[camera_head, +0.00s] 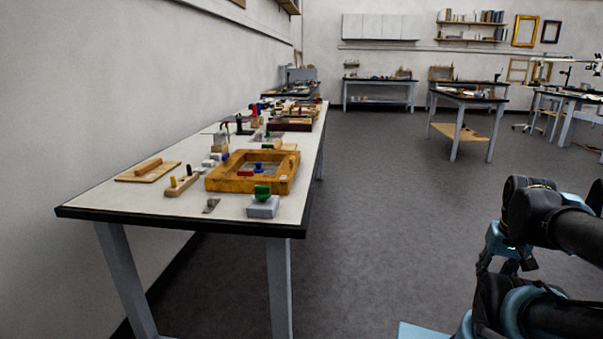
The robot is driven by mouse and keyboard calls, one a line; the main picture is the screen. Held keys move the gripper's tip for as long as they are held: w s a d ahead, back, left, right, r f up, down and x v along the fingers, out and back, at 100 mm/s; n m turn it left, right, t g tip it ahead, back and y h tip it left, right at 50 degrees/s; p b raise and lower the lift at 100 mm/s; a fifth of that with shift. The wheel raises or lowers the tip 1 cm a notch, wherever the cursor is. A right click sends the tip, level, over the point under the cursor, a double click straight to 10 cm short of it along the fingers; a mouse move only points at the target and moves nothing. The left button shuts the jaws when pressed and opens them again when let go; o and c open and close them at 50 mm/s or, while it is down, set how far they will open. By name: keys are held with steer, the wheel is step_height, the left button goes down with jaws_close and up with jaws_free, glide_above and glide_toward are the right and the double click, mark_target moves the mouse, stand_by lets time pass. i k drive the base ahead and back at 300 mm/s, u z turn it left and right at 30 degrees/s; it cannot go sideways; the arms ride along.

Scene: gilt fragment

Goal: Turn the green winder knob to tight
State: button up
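The green winder knob (262,192) sits on top of a small grey block (263,207) near the front right corner of the long white-topped workbench (130,201). The knob is small here, and any tight or loose marking cannot be read. My arm (535,240) is folded at the right of the head view, over the floor and well apart from the bench. My gripper's fingertips cannot be made out in this view.
A wooden frame (222,184) lies just behind the grey block. A wooden board (147,171), a peg holder (182,185) and several small tools crowd the bench. The bench's black edge (180,219) faces me. Open grey floor (385,200) lies right of it. Other tables stand farther back.

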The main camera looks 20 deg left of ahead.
mark_target(262, 193)
steer(key=z, duration=0.85)
steer(key=k, duration=0.3)
steer(key=u, duration=2.6)
